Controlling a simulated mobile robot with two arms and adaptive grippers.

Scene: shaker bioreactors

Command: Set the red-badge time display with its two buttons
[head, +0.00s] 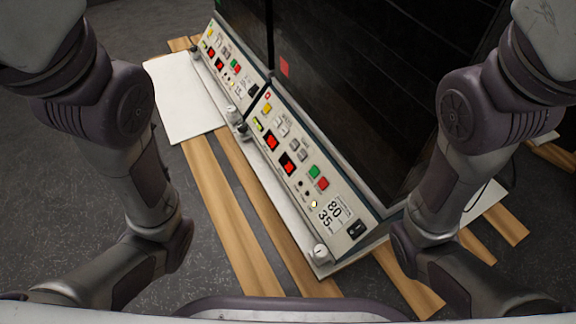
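The near shaker's control panel (310,190) slopes along the front of a dark-fronted machine. A red badge (285,67) sits on the dark front above it. The panel has two lit red displays, an upper one (272,141) and a lower one (287,162); their digits are too small to read, and I cannot tell which shows time. Small grey buttons (295,144) lie beside them, with a green button (314,172) and a red button (323,184) lower down. Both my arms flank the panel, bent back toward me. Neither gripper shows; nothing touches the panel.
A second, similar panel (228,62) continues at the upper left. A white board (185,100) lies left of it. Wooden slats (225,220) run under the machines over a dark grey floor. A black rocker switch (356,229) and a label reading 80 and 35 (333,211) are at the panel's near end.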

